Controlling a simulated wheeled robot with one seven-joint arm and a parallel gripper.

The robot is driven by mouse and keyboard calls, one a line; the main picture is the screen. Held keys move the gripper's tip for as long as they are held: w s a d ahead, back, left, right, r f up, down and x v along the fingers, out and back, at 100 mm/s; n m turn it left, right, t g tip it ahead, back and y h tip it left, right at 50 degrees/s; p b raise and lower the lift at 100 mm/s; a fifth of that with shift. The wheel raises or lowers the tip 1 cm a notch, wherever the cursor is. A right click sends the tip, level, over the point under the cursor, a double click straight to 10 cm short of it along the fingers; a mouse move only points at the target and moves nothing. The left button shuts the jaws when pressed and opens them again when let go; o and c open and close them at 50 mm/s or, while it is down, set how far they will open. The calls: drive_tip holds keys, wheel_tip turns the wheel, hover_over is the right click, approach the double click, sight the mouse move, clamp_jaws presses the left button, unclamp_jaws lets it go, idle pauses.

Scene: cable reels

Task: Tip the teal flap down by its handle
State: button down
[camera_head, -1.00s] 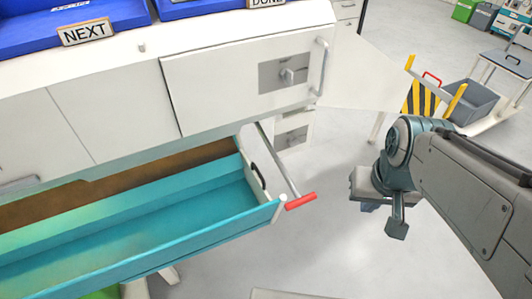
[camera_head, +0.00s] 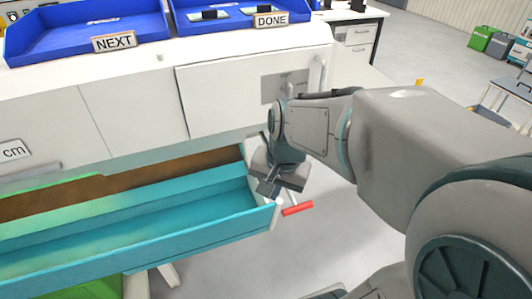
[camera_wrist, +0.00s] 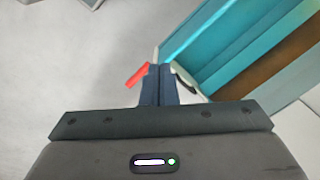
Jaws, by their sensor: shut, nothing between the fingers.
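The teal flap (camera_head: 185,232) is the long front wall of an open trough below the white cabinet; it leans outward. Its right end also shows in the wrist view (camera_wrist: 222,45). A red bar grip (camera_head: 298,209) sits at that right end, and it shows in the wrist view (camera_wrist: 137,75) just left of the fingertips. A dark curved handle (camera_wrist: 184,76) on the trough's end shows right of the fingers. My gripper (camera_head: 267,188) is shut and empty above the trough's right end, close to the red grip. Contact cannot be told. The fingers also show in the wrist view (camera_wrist: 158,72).
The white cabinet (camera_head: 130,105) stands above the trough, with a door and bar handle near my arm. Blue trays (camera_head: 85,35) marked NEXT and DONE sit on top. Grey floor (camera_head: 235,265) is open in front and to the right. My arm covers much of the right side.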

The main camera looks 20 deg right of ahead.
drive_tip(key=w+d+f+m+y, duration=0.1)
drive_tip(key=w+d+f+m, duration=0.3)
drive_tip(key=w+d+m, duration=0.7)
drive_tip(key=m+p, duration=0.2)
drive_tip(key=m, duration=1.5)
approach(293, 196)
drive_tip(key=b+x, duration=0.2)
drive_tip(key=x, duration=0.5)
drive_tip(key=shift+s+d, duration=0.1)
